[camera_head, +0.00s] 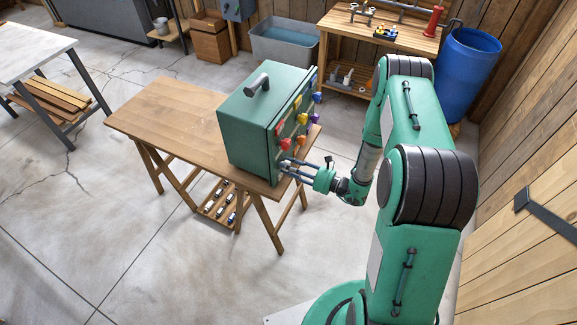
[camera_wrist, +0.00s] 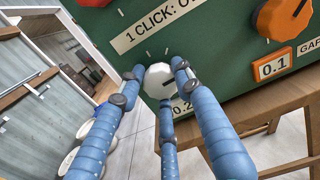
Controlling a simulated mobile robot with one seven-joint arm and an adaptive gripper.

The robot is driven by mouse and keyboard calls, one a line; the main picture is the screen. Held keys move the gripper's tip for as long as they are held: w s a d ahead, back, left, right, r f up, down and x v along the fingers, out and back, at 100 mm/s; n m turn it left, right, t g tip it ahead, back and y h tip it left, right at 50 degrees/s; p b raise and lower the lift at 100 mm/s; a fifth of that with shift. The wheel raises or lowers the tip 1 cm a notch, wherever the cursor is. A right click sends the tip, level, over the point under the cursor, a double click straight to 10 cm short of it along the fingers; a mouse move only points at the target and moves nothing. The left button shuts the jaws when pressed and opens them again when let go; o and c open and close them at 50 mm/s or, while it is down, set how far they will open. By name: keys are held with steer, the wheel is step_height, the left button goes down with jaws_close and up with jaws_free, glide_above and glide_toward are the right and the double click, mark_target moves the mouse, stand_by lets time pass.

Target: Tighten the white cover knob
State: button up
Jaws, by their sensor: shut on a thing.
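The white cover knob (camera_wrist: 157,82) sits low on the front of a green box. In the wrist view my gripper (camera_wrist: 158,88) has its blue fingers around the knob, and it is shut on it. In the head view my gripper (camera_head: 288,166) reaches the lower front corner of the green box (camera_head: 245,128), where the knob itself is mostly hidden by the fingers. A label beginning "1 CLICK:" (camera_wrist: 155,27) is above the knob, with small tick marks between. A dark mark shows on the knob's right side.
Several other coloured knobs cover the box front. The box stands on a wooden table (camera_head: 165,105). A blue barrel (camera_head: 467,75) and a workbench (camera_head: 387,33) are behind.

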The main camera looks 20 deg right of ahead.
steer(key=m, duration=0.3)
steer(key=m+p, duration=0.1)
steer(key=shift+w+d+r, duration=0.1)
steer(key=shift+w+r, duration=0.05)
steer(key=shift+r, duration=0.1)
steer(key=m+p, duration=0.1)
steer(key=m, duration=0.3)
steer(key=shift+w+d+m, duration=0.1)
steer(key=shift+m, duration=0.2)
steer(key=o, duration=1.1)
steer(key=shift+o, duration=0.3)
steer(key=shift+f, duration=0.1)
steer(key=v, duration=1.2)
